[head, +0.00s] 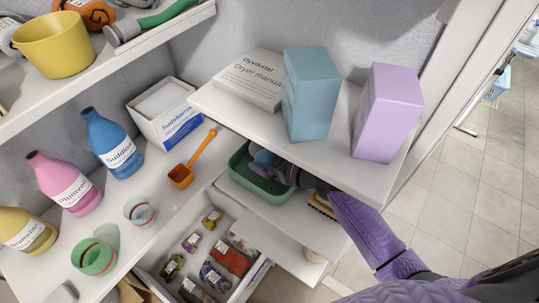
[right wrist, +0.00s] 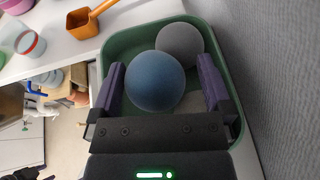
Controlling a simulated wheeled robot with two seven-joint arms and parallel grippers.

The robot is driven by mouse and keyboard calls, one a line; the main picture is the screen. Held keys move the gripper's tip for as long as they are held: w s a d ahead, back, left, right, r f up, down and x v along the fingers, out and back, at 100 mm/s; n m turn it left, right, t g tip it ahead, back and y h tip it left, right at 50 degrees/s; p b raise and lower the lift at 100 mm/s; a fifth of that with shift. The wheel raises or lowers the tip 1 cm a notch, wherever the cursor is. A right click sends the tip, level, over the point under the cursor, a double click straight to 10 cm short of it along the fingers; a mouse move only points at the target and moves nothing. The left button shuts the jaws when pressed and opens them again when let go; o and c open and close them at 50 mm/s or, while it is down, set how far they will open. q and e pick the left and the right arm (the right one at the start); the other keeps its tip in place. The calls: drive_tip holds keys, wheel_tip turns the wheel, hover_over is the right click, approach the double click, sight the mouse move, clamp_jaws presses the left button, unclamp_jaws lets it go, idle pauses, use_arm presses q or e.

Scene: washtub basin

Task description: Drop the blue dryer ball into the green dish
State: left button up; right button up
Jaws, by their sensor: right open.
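The green dish (head: 243,178) stands on the shelf board below the two boxes, partly hidden by my right gripper. In the right wrist view, the green dish (right wrist: 118,45) surrounds the blue dryer ball (right wrist: 155,82) and a grey ball (right wrist: 180,42) behind it. My right gripper (right wrist: 162,64) is open, with one purple finger on each side of the blue ball, low over the dish. I cannot tell whether the fingers touch the ball. The gripper (head: 266,166) also shows at the dish in the head view. My left gripper is not in view.
A blue box (head: 311,95), a purple box (head: 387,112) and a dryer manual box (head: 248,80) stand on the shelf above. An orange scoop (head: 182,176) lies left of the dish. An open drawer (head: 150,270) holds several small items. A grey wall (right wrist: 270,80) is close right of the gripper.

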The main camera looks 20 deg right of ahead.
drive_tip(key=v, duration=0.2)
drive_tip(key=p+v, duration=0.1)
drive_tip(key=v, duration=0.4)
drive_tip(key=shift+s+d+r, duration=0.15)
drive_tip(key=shift+r, duration=0.3)
